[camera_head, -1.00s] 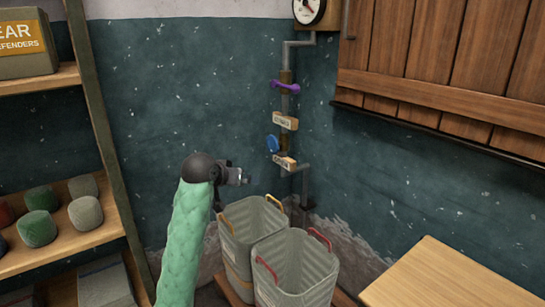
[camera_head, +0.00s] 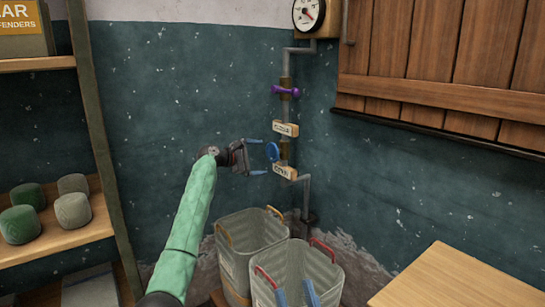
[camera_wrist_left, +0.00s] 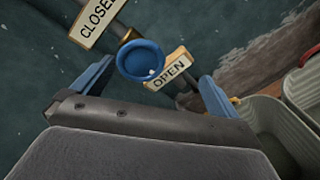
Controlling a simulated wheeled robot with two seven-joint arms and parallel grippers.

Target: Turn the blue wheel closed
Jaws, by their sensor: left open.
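The blue wheel (camera_head: 272,151) sits on the vertical pipe on the wall, between a CLOSED sign (camera_head: 285,129) above and an OPEN sign (camera_head: 285,172) below. My left gripper (camera_head: 263,157) is open and empty, its fingertips just left of the wheel, one higher and one lower. In the left wrist view the wheel (camera_wrist_left: 140,61) appears between the two open fingers (camera_wrist_left: 157,78), nearer the left one; I see no contact. My right gripper (camera_head: 297,295) shows only its two blue fingertips at the bottom edge, apart, over the right bin.
A purple handle (camera_head: 286,92) and a gauge (camera_head: 308,14) are higher on the pipe. Two grey bins (camera_head: 248,241) stand below. A shelf (camera_head: 75,235) is at left, a wooden cabinet (camera_head: 440,65) at upper right, and a wooden top (camera_head: 450,280) at lower right.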

